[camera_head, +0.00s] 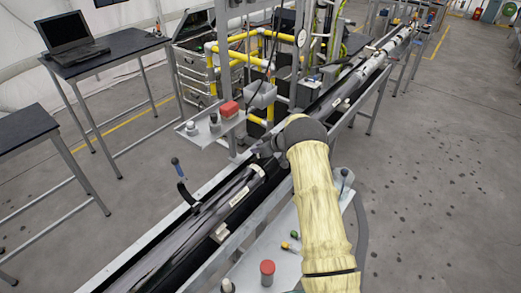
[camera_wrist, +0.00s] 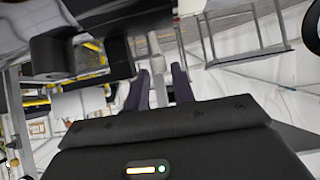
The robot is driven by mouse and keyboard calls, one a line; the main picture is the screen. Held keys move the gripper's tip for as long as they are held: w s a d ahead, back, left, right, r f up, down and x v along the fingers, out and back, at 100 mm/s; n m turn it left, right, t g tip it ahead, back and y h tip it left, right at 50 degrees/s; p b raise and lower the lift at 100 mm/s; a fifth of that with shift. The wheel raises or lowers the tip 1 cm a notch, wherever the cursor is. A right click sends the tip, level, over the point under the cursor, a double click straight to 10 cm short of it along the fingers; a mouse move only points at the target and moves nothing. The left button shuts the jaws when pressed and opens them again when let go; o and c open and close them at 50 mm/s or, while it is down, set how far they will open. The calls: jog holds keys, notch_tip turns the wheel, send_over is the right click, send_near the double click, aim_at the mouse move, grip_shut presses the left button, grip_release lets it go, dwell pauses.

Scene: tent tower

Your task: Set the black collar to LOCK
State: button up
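My gripper (camera_head: 266,148) is at the end of my pale-sleeved arm, low over the long dark tube (camera_head: 205,222) in the head view. In the wrist view its two dark fingers (camera_wrist: 160,88) stand apart, with a pale post visible in the gap and nothing clearly held. A dark blocky part (camera_wrist: 85,55) fills the upper left of the wrist view, beside the fingers; I cannot tell whether it is the black collar. The collar is not clearly identifiable in the head view, where my wrist hides part of the tube. No LOCK marking is readable.
A black curved lever with a blue tip (camera_head: 182,185) rises from the tube. A red-topped cylinder (camera_head: 267,272) stands on a side tray. Yellow pipework (camera_head: 238,60) stands behind. The floor to the right is open.

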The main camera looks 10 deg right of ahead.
jog(key=shift+f, duration=0.15)
jog(key=shift+d, duration=0.1)
jog(key=shift+s+d, duration=0.1)
jog(key=shift+s, duration=0.1)
jog(key=b+v, duration=0.4)
jog(key=v, duration=1.3)
jog(key=shift+w+b, duration=0.15)
jog(key=shift+b, duration=0.15)
